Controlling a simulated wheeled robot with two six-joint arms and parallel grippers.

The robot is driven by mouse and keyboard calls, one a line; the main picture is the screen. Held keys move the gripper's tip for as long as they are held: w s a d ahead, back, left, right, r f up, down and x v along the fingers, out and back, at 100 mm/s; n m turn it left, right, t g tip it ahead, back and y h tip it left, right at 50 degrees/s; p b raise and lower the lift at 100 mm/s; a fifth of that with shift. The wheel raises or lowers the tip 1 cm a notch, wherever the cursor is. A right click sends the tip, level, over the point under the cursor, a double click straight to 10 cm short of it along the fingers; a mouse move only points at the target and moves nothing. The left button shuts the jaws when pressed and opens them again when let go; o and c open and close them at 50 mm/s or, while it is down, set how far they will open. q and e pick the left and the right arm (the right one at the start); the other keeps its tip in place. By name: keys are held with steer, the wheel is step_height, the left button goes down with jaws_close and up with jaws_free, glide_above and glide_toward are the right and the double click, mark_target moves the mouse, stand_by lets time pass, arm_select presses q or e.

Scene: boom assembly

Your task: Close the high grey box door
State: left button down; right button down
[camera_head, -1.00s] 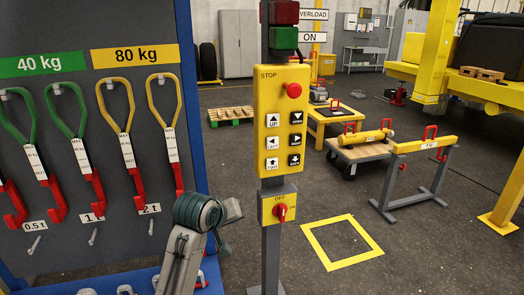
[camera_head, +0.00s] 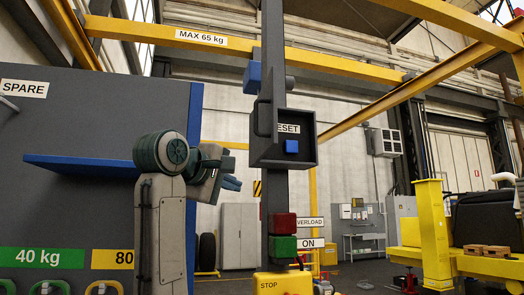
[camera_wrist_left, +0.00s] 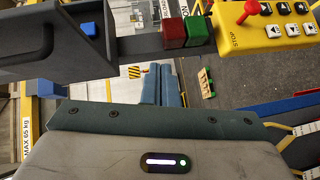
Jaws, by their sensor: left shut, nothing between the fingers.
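The high grey box (camera_head: 301,158) is fixed to the grey post in the head view, its front open with a blue button (camera_head: 291,147) and a partly hidden RESET label inside. Its door (camera_head: 263,122) stands open at the box's left side, seen nearly edge-on, with a handle on it. In the left wrist view the box and blue button (camera_wrist_left: 88,30) show at upper left. My left gripper (camera_head: 232,184) is shut and empty, left of and a little below the box, apart from it. Its closed fingers (camera_wrist_left: 164,86) show in the wrist view. My right gripper is out of view.
The post carries a blue box (camera_head: 253,75) above, and red (camera_head: 283,223) and green (camera_head: 283,248) boxes and a yellow control panel (camera_head: 283,284) below. A grey tool board with a blue shelf (camera_head: 85,165) stands left. Space right of the post is open nearby.

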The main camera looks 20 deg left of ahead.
arm_select(q)
steer(key=s+r+n+t+h, duration=0.1)
steer(key=s+r+t, duration=0.1)
steer(key=s+r, duration=1)
steer(key=p, duration=0.7)
glide_toward(271, 127)
steer(key=w, duration=0.1)
steer(key=w+a, duration=0.1)
steer(key=w+r, duration=0.1)
steer(key=shift+w+a, duration=0.25)
steer(key=shift+a, duration=0.15)
steer(key=d, duration=0.1)
steer(key=w+d+p, duration=0.1)
steer(key=shift+w+d+f+p, duration=0.2)
steer(key=shift+w+d+p, duration=0.05)
steer(key=shift+d+p, duration=0.05)
steer(key=shift+w+d+f, duration=0.1)
steer(key=shift+w+d, duration=0.05)
steer(key=shift+d, duration=0.3)
steer(key=shift+a, duration=0.15)
